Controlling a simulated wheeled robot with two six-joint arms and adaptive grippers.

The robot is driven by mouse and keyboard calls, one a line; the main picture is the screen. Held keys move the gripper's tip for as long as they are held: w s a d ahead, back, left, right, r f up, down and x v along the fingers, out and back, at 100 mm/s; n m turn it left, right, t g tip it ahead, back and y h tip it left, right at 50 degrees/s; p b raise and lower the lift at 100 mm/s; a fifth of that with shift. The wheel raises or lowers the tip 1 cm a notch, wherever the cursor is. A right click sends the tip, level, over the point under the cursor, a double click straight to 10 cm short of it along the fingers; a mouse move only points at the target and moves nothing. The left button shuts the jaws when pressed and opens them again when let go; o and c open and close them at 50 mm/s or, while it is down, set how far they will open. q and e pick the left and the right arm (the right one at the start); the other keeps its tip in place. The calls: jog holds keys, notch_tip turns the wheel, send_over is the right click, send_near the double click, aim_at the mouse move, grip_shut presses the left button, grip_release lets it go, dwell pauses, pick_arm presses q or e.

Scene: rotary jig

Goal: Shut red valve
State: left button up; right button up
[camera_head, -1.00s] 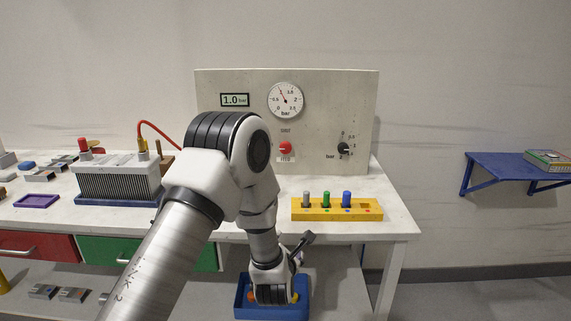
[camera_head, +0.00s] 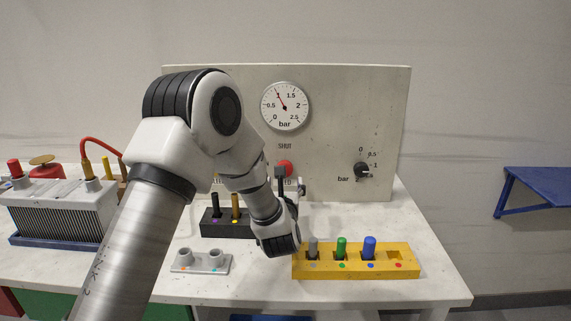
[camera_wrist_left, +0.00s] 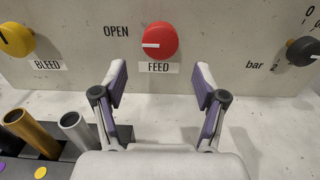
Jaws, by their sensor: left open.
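The red valve is a round red knob (camera_wrist_left: 158,41) on the upright panel, above a label reading FEED. Its white mark points left toward the word OPEN. In the head view the red knob (camera_head: 284,167) is partly hidden by my left gripper, under the word SHUT. My left gripper (camera_wrist_left: 161,84) is open and empty, its two fingers spread in front of and just below the knob, apart from it. In the head view my left gripper (camera_head: 290,187) is in front of the panel, above the table. My right gripper is not in view.
A yellow BLEED knob (camera_wrist_left: 17,39) is left of the valve, and a black bar knob (camera_head: 361,170) is right. The panel's gauge (camera_head: 285,106) is above. A yellow rack (camera_head: 356,262) with several pegs, a dark rack (camera_head: 226,229) and a grey holder (camera_head: 201,262) stand below on the table.

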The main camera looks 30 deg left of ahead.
pick_arm(q)
jog(key=x, duration=0.2)
jog(key=p+x, duration=0.1)
jog(key=x, duration=0.4)
jog(key=shift+r, duration=0.5)
jog(key=shift+c, duration=0.4)
jog(key=c, duration=1.1)
